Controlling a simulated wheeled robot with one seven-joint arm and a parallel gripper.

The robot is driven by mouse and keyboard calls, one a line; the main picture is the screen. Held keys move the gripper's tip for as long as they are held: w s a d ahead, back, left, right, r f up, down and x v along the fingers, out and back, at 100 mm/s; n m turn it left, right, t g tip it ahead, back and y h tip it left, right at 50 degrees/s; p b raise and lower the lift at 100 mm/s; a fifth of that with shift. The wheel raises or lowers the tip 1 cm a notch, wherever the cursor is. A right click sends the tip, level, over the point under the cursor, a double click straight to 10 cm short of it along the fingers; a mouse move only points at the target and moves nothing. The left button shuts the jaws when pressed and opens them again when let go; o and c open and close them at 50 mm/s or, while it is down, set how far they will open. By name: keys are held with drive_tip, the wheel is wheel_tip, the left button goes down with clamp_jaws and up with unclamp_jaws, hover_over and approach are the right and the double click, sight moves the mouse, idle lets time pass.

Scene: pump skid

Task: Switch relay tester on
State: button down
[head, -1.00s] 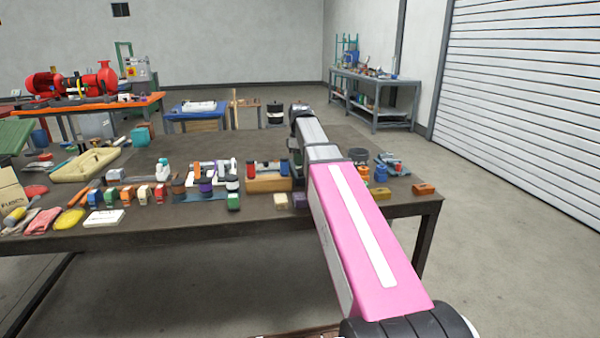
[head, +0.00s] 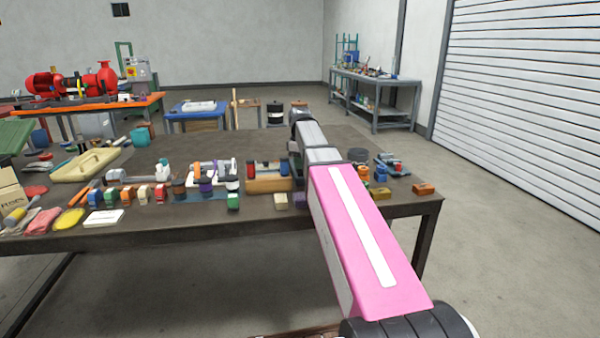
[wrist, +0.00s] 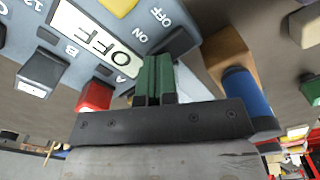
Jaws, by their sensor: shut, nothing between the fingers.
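The relay tester (wrist: 60,75) is a grey-blue box in the wrist view, filling the upper left. Its white display (wrist: 97,38) reads OFF. A dark switch part (wrist: 180,42) sits beside the printed ON and OFF marks; its exact position is hard to tell. My gripper (wrist: 153,66) has green fingers, shut together and empty. The fingertips are close to the tester's face, below the ON mark and near the dark switch; I cannot tell whether they touch. In the head view my pink arm hides the gripper and most of the tester.
A red part (wrist: 95,96) is left of the fingers, and a blue cylinder (wrist: 247,92) with a wooden block (wrist: 228,52) is close on the right. In the head view the bench (head: 200,220) holds many small parts along its front; its back middle is clear.

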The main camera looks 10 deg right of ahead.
drive_tip(key=shift+f, duration=0.35)
drive_tip(key=shift+r, duration=3.55)
